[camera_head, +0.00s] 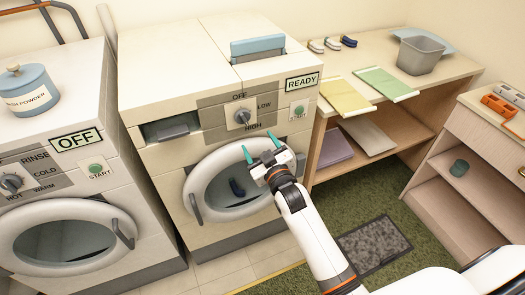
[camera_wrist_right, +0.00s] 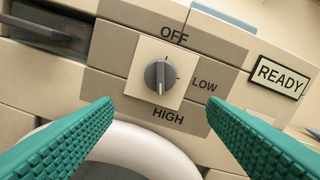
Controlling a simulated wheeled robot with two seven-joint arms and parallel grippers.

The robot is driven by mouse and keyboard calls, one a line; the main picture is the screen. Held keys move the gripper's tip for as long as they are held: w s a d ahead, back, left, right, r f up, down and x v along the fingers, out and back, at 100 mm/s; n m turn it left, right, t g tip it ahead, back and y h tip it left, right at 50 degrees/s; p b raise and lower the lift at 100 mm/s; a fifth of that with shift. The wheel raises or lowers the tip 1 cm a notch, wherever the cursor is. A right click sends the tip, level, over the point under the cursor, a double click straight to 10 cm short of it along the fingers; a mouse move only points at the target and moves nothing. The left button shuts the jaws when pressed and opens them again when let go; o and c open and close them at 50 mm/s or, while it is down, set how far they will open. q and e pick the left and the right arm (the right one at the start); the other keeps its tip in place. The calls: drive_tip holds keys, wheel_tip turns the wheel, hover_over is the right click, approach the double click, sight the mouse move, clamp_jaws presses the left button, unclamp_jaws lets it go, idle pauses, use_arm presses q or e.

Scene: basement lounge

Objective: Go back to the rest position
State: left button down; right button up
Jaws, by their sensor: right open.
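My right gripper (camera_head: 262,154) is open and empty, held in front of the dryer (camera_head: 165,85), near the upper right of its round door (camera_head: 200,185). In the right wrist view its green fingers (camera_wrist_right: 160,125) are spread apart below the dryer's knob (camera_wrist_right: 160,75). The knob's pointer is vertical, and the labels OFF, LOW and HIGH surround it. The READY sign (camera_head: 302,81) shows at the right of the panel. A dark blue item (camera_head: 237,187) shows in the dryer door's window. My left gripper is not in view.
A washer (camera_head: 60,170) marked OFF stands at left with a wash powder tin (camera_head: 27,90) on top. A wooden table (camera_head: 345,57) at right holds folded cloths and a grey bin (camera_head: 420,54). A cabinet (camera_head: 480,135) stands far right. A dark mat (camera_head: 374,245) lies on the green carpet.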

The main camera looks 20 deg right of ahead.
drive_tip(key=shift+s, duration=1.05)
